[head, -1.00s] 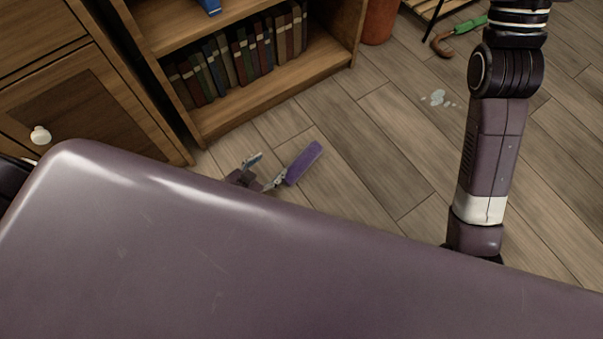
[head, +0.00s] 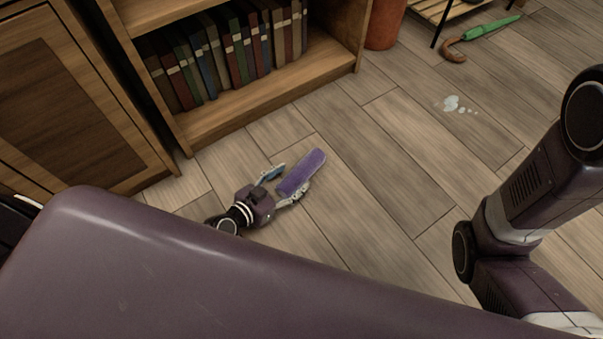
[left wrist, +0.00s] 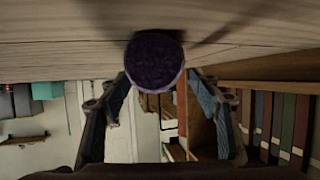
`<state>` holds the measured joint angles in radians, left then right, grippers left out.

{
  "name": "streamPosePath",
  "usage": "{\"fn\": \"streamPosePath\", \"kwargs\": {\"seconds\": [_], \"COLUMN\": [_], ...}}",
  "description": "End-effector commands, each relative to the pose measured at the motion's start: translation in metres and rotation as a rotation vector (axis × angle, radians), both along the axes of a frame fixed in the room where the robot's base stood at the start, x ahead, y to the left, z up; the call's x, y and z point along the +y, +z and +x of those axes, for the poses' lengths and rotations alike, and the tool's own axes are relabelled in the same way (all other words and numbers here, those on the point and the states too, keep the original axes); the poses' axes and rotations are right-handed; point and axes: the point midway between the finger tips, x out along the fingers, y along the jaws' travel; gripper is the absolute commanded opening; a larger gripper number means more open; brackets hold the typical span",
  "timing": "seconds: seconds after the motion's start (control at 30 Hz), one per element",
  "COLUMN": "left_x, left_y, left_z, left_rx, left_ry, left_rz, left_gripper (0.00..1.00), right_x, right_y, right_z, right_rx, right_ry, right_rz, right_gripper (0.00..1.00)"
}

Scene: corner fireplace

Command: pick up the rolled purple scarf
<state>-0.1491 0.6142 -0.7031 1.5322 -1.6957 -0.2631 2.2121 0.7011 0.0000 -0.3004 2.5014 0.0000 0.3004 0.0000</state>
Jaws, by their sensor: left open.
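The rolled purple scarf (head: 307,167) lies on the wooden floor in front of the bookcase. My left gripper (head: 286,179) is low by the scarf's near end, its fingers open and pointing along the roll. One finger is left of the scarf and the other lies close along its right side; I cannot tell whether it touches. In the left wrist view the scarf (left wrist: 155,58) shows end-on as a round purple face, between the blue-padded fingertips of the left gripper (left wrist: 158,88) and toward the floor side. My right gripper is out of view.
A wooden bookcase (head: 265,95) with a row of books stands just beyond the scarf, a cabinet (head: 60,100) at left. A terracotta pot (head: 384,22), a green umbrella (head: 490,29) and a small puddle (head: 453,104) are farther right. Floor right of the scarf is clear.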

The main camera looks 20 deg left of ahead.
Motion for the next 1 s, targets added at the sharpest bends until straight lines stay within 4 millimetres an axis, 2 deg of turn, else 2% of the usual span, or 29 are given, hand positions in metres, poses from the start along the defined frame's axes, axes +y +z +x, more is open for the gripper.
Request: {"fn": "streamPosePath", "kwargs": {"seconds": [0.33, 0.63, 1.0], "left_x": [-0.020, -0.021, -0.021], "left_y": [-0.018, -0.019, -0.019], "left_z": [0.039, 0.043, 0.043], "left_rx": [-0.001, 0.001, 0.001], "left_ry": [0.002, 0.001, 0.001], "left_rz": [0.000, 0.001, 0.001], "left_gripper": [0.58, 0.58, 0.17], "right_x": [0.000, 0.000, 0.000], "right_y": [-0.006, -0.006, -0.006], "right_z": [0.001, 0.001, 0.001], "right_rx": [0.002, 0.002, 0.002], "right_ry": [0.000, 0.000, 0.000], "right_rz": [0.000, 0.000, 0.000], "right_gripper": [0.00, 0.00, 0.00]}}
